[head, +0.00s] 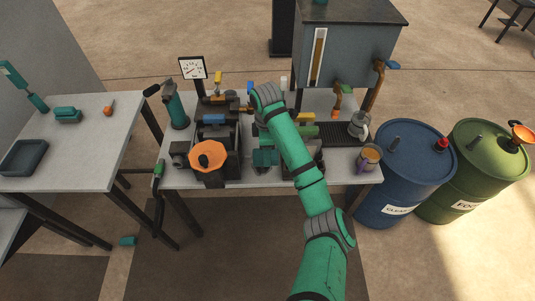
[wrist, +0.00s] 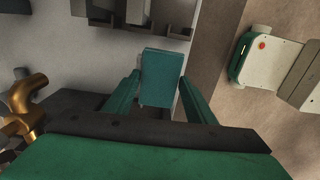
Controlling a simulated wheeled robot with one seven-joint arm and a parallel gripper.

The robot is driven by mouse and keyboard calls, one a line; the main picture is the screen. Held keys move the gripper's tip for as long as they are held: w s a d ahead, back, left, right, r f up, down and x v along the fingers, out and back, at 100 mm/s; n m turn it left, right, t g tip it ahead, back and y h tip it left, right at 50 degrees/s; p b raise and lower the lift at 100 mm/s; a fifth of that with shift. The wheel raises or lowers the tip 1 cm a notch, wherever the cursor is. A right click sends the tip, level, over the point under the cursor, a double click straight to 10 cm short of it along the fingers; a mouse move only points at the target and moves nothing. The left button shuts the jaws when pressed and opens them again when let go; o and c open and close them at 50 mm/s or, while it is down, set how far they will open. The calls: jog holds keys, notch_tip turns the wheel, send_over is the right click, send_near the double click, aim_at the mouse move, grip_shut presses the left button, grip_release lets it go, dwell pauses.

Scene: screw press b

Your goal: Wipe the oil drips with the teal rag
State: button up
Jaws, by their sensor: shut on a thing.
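In the wrist view, my gripper (wrist: 160,78) is shut on a teal, block-like piece, which I take for the teal rag (wrist: 161,62). The piece sits between the two teal fingers, over a pale surface near the table's edge. In the head view, my arm reaches over the middle of the workbench (head: 258,179). A teal shape shows beside the arm near the bench's front edge, but I cannot tell whether it is rag or gripper. The fingertips are not clear there. I cannot make out any oil drips in either view.
An orange handwheel (head: 207,155) stands at the front left of the bench. A grey tank (head: 348,55) stands behind. A side table (head: 85,150) is left.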

jog(key=shift+w+d, duration=0.15)
jog(key=shift+d, duration=0.1)
jog(key=shift+s+d, duration=0.15)
jog(key=shift+s, duration=0.35)
jog(key=shift+d, duration=0.15)
jog(key=shift+f, duration=0.35)
notch_tip(320, 180, down, 5)
jog(key=shift+r, duration=0.15)
jog(key=shift+w, duration=1.95)
jog(key=shift+f, duration=1.25)
